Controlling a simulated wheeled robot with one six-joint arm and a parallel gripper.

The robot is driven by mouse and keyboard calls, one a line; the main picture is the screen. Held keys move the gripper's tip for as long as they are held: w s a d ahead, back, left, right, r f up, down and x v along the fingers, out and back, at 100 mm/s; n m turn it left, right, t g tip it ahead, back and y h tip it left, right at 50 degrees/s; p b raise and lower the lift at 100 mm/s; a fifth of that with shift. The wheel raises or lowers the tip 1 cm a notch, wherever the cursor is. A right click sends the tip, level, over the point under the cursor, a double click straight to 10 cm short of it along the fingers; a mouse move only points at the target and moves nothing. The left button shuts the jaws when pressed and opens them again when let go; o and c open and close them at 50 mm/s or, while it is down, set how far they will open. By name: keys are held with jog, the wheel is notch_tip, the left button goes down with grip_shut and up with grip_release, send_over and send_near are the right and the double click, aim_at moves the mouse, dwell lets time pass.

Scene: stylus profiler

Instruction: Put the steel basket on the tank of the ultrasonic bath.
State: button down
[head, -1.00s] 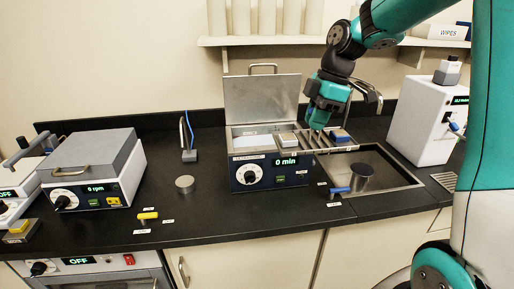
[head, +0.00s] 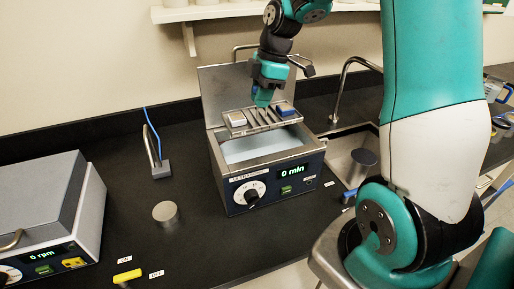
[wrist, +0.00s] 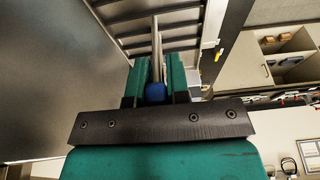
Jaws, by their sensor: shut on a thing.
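The ultrasonic bath (head: 265,178) is a dark blue box with a dial and a display reading 0 min. Its steel lid (head: 235,88) stands open at the back, and the tank (head: 262,148) shows pale liquid. The steel basket (head: 258,119) is a slatted tray with a white-topped block and a blue block on it. It is held over the rear part of the tank, apparently above the rim. My gripper (head: 264,98) is shut on the basket's handle; in the wrist view the fingers (wrist: 158,85) close on a thin bar with a blue part.
A steel faucet (head: 345,85) and a sink (head: 345,150) with a grey cylinder (head: 362,165) lie to the right. A centrifuge-like box (head: 50,215) stands at left. A small post with a blue cable (head: 155,150) and a grey disc (head: 166,212) stand between. A shelf is above.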

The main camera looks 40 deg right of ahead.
notch_tip(320, 180, down, 16)
jog(key=p, duration=0.3)
jog(key=shift+r, duration=0.15)
jog(key=c, duration=1.1)
grip_release()
